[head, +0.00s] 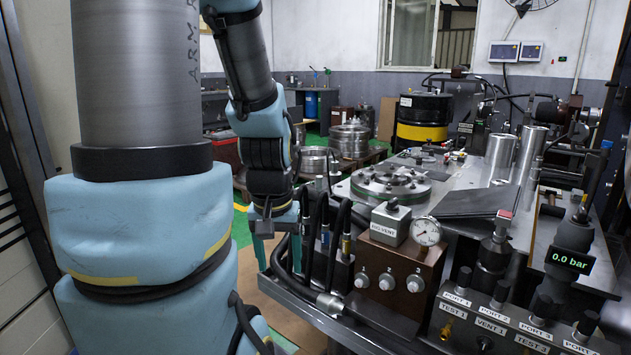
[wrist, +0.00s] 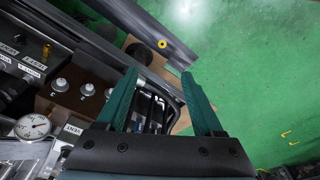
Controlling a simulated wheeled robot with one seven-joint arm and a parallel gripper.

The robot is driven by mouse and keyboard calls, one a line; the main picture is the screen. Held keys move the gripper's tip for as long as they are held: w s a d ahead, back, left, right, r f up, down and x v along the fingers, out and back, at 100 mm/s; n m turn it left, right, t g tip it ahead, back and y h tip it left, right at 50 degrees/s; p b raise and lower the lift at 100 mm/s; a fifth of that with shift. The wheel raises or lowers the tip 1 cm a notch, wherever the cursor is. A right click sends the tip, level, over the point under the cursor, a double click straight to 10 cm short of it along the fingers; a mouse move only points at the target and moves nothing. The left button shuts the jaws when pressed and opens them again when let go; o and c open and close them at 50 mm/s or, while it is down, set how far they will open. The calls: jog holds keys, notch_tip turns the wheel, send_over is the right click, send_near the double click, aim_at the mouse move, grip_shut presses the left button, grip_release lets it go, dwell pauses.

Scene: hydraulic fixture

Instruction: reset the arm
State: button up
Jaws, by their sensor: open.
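My blue arm hangs down at the left of the fixture bench in the head view. My gripper (head: 275,248) points downward beside the bench's left edge, partly hidden by its own wrist and the black hoses. In the wrist view my gripper (wrist: 159,80) shows two teal fingers spread apart, with nothing held between them. Black hoses (wrist: 150,108) and the bench edge lie beyond the fingers; I cannot tell how near they are.
The bench holds a brown valve box (head: 398,270) with a pressure gauge (head: 426,231), a round flange (head: 391,183) and a display reading 0.0 bar (head: 568,261). Black hoses (head: 318,235) loop at its left edge. Open green floor (wrist: 250,70) lies beyond the bench in the wrist view.

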notch_tip(320, 180, up, 13)
jog(key=p, duration=1.1)
jog(key=shift+f, duration=0.2)
jog(key=shift+c, duration=0.4)
